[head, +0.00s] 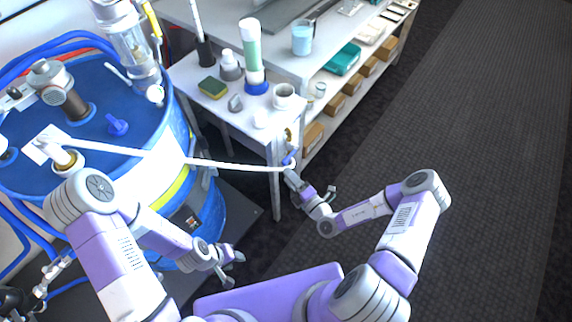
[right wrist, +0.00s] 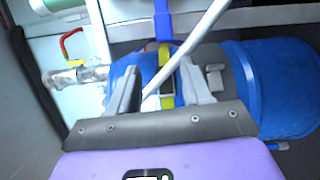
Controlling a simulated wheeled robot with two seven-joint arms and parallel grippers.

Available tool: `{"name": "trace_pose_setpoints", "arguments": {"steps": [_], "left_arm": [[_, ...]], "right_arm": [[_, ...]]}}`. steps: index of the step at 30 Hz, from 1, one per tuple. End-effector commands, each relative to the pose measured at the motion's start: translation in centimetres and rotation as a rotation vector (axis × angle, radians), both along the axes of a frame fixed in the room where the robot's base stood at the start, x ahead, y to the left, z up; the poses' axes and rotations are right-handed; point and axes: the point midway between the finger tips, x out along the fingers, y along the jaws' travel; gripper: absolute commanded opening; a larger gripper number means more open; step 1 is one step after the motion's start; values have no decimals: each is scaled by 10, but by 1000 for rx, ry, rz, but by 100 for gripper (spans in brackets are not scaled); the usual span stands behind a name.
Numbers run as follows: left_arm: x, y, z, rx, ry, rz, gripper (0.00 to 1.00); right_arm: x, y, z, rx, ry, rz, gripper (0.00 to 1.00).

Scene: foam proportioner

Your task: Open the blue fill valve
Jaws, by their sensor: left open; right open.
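A brass valve (head: 289,134) with a blue lever (head: 290,157) hangs at the near corner of the white table. I take this to be the blue fill valve. A blue lever (right wrist: 163,27) also shows upright at the top middle of the right wrist view. My right gripper (head: 308,184) is open just below the valve; I cannot tell whether it touches the lever. In the right wrist view its two fingers (right wrist: 161,88) stand apart, with blue and yellow parts showing between them. My left gripper (head: 231,265) is open and empty, low beside the blue drum.
A white tube (head: 235,166) runs from the blue drum (head: 207,200) to beside the valve. Another blue handle (head: 117,125) is on the drum top. The white table (head: 240,122) holds a sponge, bottles and a mug. The dark floor at right is clear.

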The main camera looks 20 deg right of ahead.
Motion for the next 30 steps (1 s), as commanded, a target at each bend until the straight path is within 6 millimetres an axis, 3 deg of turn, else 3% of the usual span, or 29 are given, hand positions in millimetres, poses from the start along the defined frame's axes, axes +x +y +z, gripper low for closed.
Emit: {"name": "trace_pose_setpoints", "arguments": {"steps": [2, 5, 18, 30], "left_arm": [[0, 0, -4, 0, 0, 0, 43], [0, 0, -6, 0, 0, 0, 43], [0, 0, -23, 0, 0, 0, 43], [0, 0, -24, 0, 0, 0, 43]], "right_arm": [[6, -17, -7, 34, 16, -77, 49], [14, -24, -9, 51, 23, -116, 49], [73, -8, -9, 49, 23, -115, 49], [81, -5, -8, 49, 24, -113, 47]]}}
